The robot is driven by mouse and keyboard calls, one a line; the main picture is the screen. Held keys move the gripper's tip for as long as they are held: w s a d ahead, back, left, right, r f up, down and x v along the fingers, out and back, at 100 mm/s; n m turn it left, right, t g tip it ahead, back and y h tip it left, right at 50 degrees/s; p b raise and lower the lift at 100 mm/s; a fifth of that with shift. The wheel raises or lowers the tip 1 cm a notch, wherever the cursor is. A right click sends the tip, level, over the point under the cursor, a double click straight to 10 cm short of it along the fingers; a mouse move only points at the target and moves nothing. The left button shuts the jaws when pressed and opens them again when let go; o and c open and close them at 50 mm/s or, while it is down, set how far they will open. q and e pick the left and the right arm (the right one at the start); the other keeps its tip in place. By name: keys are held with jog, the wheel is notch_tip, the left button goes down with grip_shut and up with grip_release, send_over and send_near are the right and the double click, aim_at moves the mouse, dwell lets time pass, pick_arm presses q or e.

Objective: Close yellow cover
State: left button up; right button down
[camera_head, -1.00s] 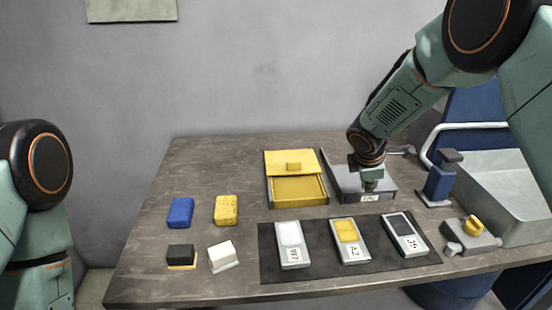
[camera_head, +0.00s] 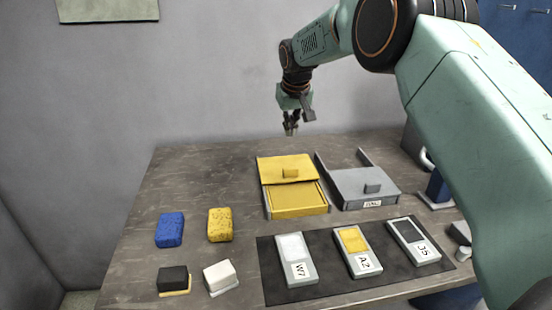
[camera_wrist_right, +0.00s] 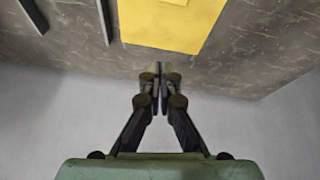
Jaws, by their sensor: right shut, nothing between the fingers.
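The yellow cover (camera_head: 275,165) is a flat panel with a small block knob (camera_head: 291,174). It lies over the rear part of the yellow box (camera_head: 297,211), whose front part is uncovered. My right gripper (camera_head: 290,132) is shut and empty, pointing down in the air near the cover's rear edge, apart from it. In the right wrist view the closed fingertips (camera_wrist_right: 160,68) show close to the cover's edge (camera_wrist_right: 170,25) in the picture, with a gap. My left gripper is out of view.
A grey box with a grey cover (camera_head: 350,184) and knob stands right of the yellow box. A dark mat (camera_head: 330,285) with several labelled cases lies in front. Blue and yellow sponges (camera_head: 171,230) and two small blocks lie at left. The wall is behind.

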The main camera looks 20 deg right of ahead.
jog(key=m, duration=0.2)
send_over(285, 164)
jog(key=s, duration=0.2)
jog(key=shift+g, duration=0.3)
notch_tip(285, 164, down, 9)
jog(key=shift+w+a+r+b, duration=0.1)
jog(key=shift+w+b, duration=0.05)
jog(key=shift+b, duration=0.25)
jog(key=shift+w+f, duration=0.1)
jog(key=shift+f, duration=0.55)
jog(key=shift+s+r, duration=0.15)
jog(key=shift+s, duration=0.35)
jog(key=shift+s+a, duration=0.3)
jog(key=shift+s, duration=0.3)
jog(key=shift+s+a, duration=0.1)
jog(key=shift+s, duration=0.75)
